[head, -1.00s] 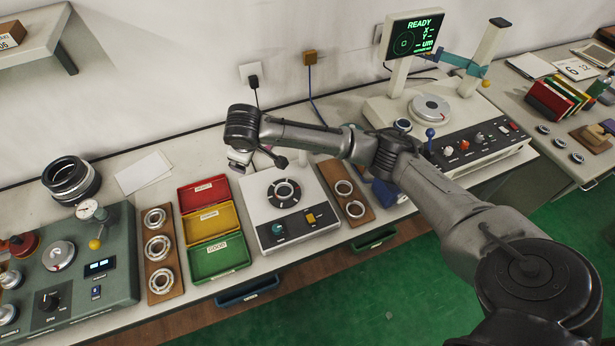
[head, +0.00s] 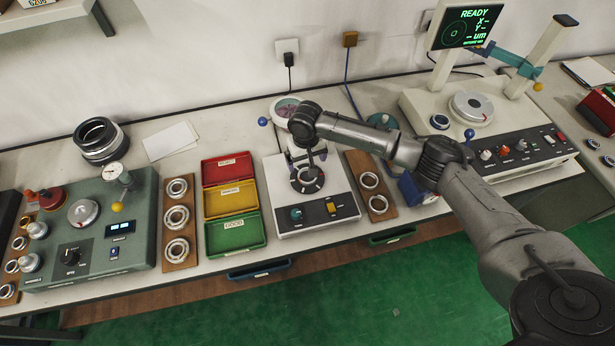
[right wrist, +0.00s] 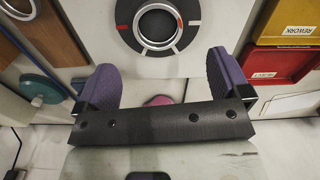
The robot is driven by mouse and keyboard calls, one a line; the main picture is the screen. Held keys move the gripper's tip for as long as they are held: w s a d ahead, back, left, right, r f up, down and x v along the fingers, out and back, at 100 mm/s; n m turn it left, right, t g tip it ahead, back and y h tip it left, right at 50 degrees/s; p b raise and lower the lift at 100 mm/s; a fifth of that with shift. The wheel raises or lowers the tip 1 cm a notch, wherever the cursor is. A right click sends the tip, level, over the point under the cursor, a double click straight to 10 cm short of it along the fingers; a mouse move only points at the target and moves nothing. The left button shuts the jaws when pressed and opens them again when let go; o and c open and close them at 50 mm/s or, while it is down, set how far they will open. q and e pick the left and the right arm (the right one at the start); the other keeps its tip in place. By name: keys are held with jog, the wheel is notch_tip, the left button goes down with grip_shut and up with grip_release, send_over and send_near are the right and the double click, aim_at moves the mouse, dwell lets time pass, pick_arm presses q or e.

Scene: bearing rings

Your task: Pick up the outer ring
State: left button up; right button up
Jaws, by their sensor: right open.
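A bright metal ring (head: 308,180) sits on the dark round stage of the white device in the middle of the bench; it also shows in the right wrist view (right wrist: 157,25), at the top. My right gripper (head: 305,156) hangs just above and behind this stage, partly hidden by its own wrist. In the right wrist view its two purple fingers (right wrist: 163,82) are spread apart, with nothing between them, and the ring lies beyond them. Other rings lie on a wooden board (head: 370,158) right of the device and on another board (head: 168,266) to the left. My left gripper is out of view.
Red (head: 228,168), yellow and green trays stand left of the device. A green gauge machine (head: 140,265) is further left, with stacked dark rings (head: 100,140) behind. A cream machine (head: 425,105) with a READY screen (head: 463,24) stands right.

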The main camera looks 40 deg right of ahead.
aim_at(307, 176)
jog(key=shift+f, duration=0.8)
notch_tip(307, 176, down, 4)
jog(key=shift+s+r+b, duration=0.1)
jog(key=shift+s+b, duration=0.05)
jog(key=shift+b, duration=0.3)
jog(key=shift+f, duration=0.7)
jog(key=shift+c, duration=0.4)
jog(key=c, duration=1)
jog(key=shift+o, duration=0.2)
jog(key=shift+r, duration=0.15)
